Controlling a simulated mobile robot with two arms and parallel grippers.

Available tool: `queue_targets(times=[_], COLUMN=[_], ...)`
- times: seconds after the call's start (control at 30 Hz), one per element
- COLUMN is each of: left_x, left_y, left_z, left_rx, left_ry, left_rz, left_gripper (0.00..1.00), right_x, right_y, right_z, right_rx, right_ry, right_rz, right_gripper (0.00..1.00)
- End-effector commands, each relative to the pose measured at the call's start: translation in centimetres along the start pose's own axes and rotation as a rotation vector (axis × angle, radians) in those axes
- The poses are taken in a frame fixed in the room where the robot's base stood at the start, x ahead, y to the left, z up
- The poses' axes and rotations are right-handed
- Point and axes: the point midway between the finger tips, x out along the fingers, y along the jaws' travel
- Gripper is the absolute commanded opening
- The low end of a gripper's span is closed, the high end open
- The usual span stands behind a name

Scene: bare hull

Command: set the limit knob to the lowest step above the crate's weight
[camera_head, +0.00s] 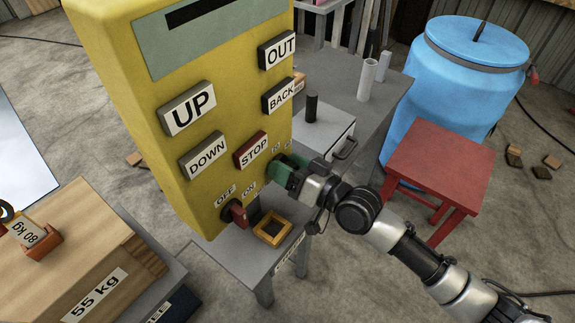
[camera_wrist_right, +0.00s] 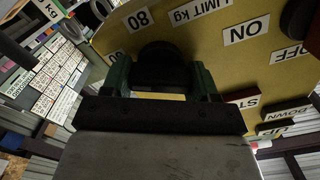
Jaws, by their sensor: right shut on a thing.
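The yellow control box (camera_head: 130,95) fills the upper left of the head view. My right gripper (camera_head: 278,170) is at its lower right side, with green fingers. In the right wrist view the gripper (camera_wrist_right: 162,82) is shut on the dark limit knob (camera_wrist_right: 162,62), one finger on each side. A "LIMIT kg" label (camera_wrist_right: 192,15) and an "80" label (camera_wrist_right: 138,20) lie beside the knob. The knob's pointer is hidden, so its setting cannot be told. The wooden crate (camera_head: 125,240) at lower left bears a "55 kg" label (camera_head: 95,295). My left gripper is not in view.
The box has UP (camera_head: 188,108), DOWN, STOP, OUT and BACK buttons, and a red OFF/ON switch (camera_head: 238,213) close to my gripper. A red stool (camera_head: 440,165) and blue barrel (camera_head: 450,90) stand right.

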Motion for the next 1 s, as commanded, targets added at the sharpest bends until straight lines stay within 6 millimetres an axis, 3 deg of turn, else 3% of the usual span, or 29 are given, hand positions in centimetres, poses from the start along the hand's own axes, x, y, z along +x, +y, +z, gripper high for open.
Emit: queue_targets(times=[0.37,0.4,0.57,0.87,1.0], left_x=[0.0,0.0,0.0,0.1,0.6], left_y=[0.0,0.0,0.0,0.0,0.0], left_z=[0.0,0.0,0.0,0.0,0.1], left_rx=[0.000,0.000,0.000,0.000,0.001], left_ry=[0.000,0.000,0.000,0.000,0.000], left_rz=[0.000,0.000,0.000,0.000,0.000], left_gripper=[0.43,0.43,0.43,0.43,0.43], right_x=[0.0,0.0,0.0,-0.3,-1.9], right_y=[0.1,0.1,0.1,0.1,0.2], right_z=[0.1,0.1,0.1,0.1,0.2], right_rx=[0.005,0.005,0.004,0.003,0.003], right_ry=[-0.004,-0.004,-0.003,-0.001,-0.002], right_rz=[0.001,0.001,0.001,0.001,0.002], right_gripper=[0.36,0.63,0.85,0.85,0.85])
